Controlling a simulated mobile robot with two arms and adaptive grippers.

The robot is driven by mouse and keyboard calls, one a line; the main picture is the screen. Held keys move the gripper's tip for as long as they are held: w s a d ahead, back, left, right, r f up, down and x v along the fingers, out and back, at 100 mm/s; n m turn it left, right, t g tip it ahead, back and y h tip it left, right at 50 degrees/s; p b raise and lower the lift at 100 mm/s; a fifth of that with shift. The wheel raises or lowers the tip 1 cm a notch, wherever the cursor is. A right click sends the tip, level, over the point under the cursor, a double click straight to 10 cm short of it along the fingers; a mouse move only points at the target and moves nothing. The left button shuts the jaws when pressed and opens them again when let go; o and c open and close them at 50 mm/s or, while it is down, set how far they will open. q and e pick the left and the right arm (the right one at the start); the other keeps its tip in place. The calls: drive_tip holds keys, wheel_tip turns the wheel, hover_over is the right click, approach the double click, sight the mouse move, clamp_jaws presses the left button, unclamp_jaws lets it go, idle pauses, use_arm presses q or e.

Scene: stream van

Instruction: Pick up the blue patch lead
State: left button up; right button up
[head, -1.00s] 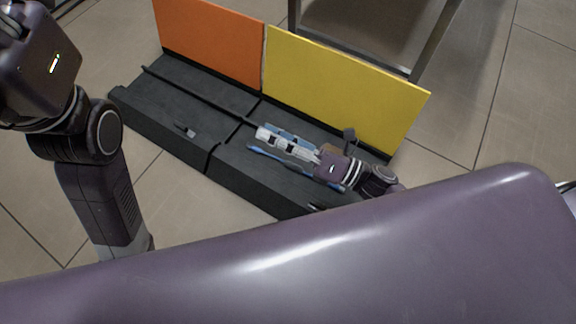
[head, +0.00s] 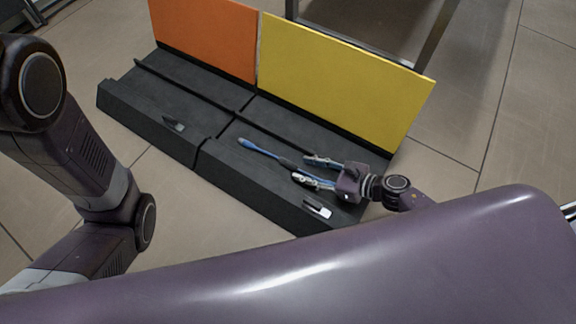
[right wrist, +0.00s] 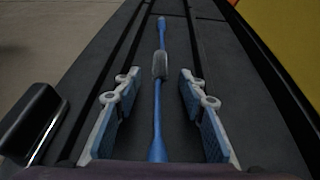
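The blue patch lead (head: 262,151) lies along the dark board in front of the yellow panel, with a thicker dark sleeve partway along it. In the right wrist view the lead (right wrist: 160,112) runs lengthwise between the two fingers, with its grey sleeve just beyond the fingertips. My right gripper (head: 301,169) is low over the board's right part; in the wrist view it (right wrist: 156,92) is open, with a gap on each side of the lead. The lead's near end is hidden by the gripper. My left arm is at the left edge of the head view; its gripper is out of view.
The dark board (head: 225,160) has raised ridges. An orange panel (head: 205,38) and the yellow panel (head: 340,82) stand upright along its back. Small dark and silver pieces sit at its left (head: 174,124) and front right (head: 317,207). Tiled floor surrounds it.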

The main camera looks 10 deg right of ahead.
sight(292, 166)
drive_tip(key=shift+x, duration=1.2)
clamp_jaws()
